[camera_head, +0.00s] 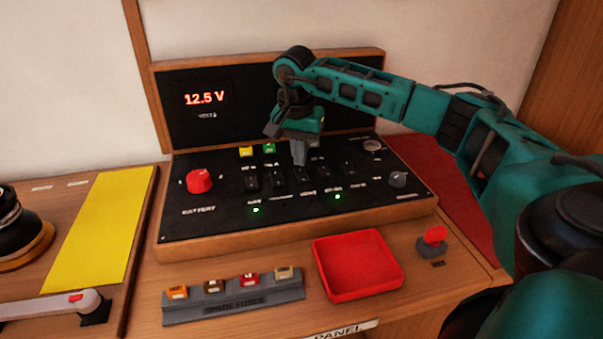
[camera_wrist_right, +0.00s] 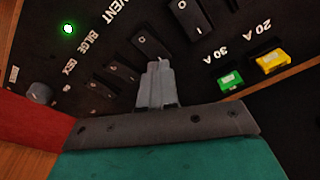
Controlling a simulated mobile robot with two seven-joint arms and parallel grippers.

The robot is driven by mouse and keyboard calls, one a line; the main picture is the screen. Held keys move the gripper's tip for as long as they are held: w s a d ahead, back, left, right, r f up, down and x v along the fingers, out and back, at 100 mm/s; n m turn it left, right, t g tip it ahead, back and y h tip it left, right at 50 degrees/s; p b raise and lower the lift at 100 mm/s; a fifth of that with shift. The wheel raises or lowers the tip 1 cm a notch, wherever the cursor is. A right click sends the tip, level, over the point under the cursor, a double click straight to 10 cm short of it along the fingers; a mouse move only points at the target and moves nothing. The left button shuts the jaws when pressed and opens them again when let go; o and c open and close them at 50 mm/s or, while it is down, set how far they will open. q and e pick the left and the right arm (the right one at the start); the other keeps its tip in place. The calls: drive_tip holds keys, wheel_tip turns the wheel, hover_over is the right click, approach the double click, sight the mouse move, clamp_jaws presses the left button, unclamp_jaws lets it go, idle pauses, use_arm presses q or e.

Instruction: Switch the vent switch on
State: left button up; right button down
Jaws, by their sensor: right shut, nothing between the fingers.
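The vent switch (camera_head: 301,176) is a black rocker in the middle of the row on the black panel. In the wrist view the vent switch (camera_wrist_right: 149,45) is next to the VENT label, with a white mark on one end. No lit lamp shows below it in the head view. My right gripper (camera_head: 300,160) points down at the switch, its fingers shut and empty. In the wrist view the fingertips (camera_wrist_right: 158,66) overlap the near end of the switch; I cannot tell whether they touch it. My left gripper is not in view.
Other black rockers flank the vent switch, and two green lamps (camera_head: 337,196) are lit below the row. A red battery knob (camera_head: 199,181) and a grey knob (camera_head: 398,179) stand up from the panel. A red tray (camera_head: 358,290) and a fuse rack (camera_head: 233,312) lie in front.

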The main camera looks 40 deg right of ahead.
sight(300, 171)
drive_tip(key=shift+f+b, duration=0.45)
drive_tip(key=shift+f, duration=0.5)
idle(0.6)
wheel_tip(300, 171, up, 5)
drive_tip(key=p, duration=0.5)
drive_tip(key=shift+r, duration=0.2)
drive_tip(key=shift+r+p, duration=0.3)
drive_tip(key=shift+r, duration=0.6)
drive_tip(key=shift+f, duration=0.1)
